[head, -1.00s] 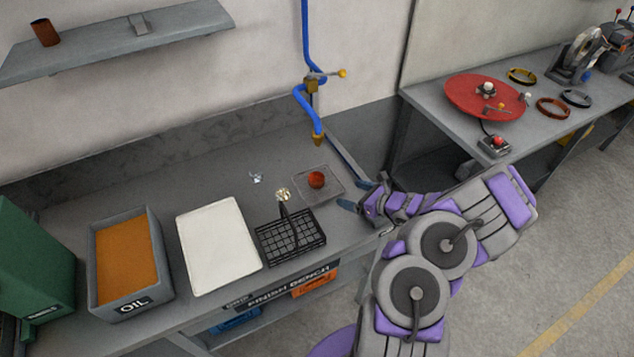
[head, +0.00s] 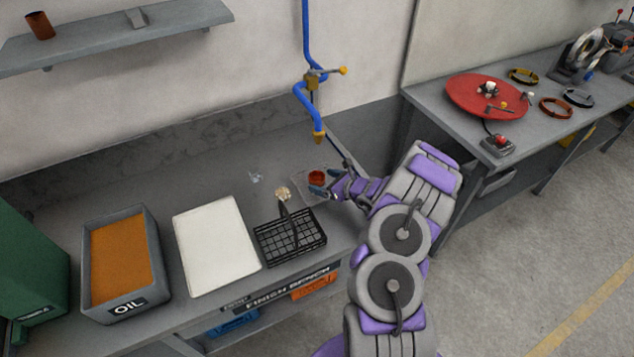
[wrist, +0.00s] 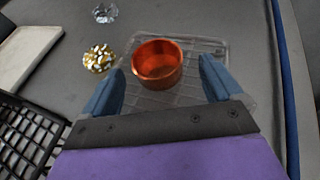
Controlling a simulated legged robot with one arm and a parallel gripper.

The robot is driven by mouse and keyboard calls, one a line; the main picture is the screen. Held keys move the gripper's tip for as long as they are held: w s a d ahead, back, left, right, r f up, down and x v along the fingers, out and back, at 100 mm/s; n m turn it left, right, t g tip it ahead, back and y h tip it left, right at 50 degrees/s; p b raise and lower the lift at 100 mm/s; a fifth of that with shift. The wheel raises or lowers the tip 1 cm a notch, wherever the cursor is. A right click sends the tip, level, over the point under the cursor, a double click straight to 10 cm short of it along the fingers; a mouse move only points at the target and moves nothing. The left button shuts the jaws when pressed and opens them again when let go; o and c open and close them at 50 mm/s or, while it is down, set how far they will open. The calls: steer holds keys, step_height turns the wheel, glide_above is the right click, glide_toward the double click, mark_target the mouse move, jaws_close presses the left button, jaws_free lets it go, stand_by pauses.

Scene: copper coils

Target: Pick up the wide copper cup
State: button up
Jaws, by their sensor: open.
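The wide copper cup (head: 317,177) stands upright on a clear tray (head: 301,188) on the finish bench. In the wrist view the cup (wrist: 157,63) shows its open mouth, with the clear tray (wrist: 212,50) under it. My gripper (head: 322,186) is open at the right side of the tray, close to the cup. In the wrist view its two blue fingers (wrist: 160,88) are spread to the left and right of the cup's near side. They do not visibly touch it. In the head view one finger partly overlaps the tray.
A black wire basket (head: 290,240) with a handle, a white mat (head: 214,246) and an oil bin (head: 120,262) lie to the left. A gold faceted piece (wrist: 99,58) and a clear piece (wrist: 105,13) sit near the tray. A blue hose (head: 304,100) hangs behind.

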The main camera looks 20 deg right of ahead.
mark_target(322, 184)
steer(key=shift+w+a+f, duration=0.25)
steer(key=shift+w+a, duration=0.1)
steer(key=shift+w, duration=0.15)
steer(key=shift+c, duration=0.3)
steer(key=c, duration=1.2)
steer(key=shift+r, duration=0.1)
steer(key=shift+r, duration=0.25)
step_height(322, 184, up, 3)
steer(key=shift+r+p, duration=0.2)
steer(key=shift+p, duration=0.25)
steer(key=s+a, duration=0.1)
steer(key=s, duration=0.3)
steer(key=s+a+p, duration=0.1)
steer(key=s, duration=0.4)
steer(key=s+a+r, duration=0.1)
steer(key=s+a, duration=0.1)
steer(key=s, duration=0.3)
steer(key=shift+p, duration=0.35)
steer(key=shift+s+a, duration=0.3)
steer(key=shift+s, duration=0.3)
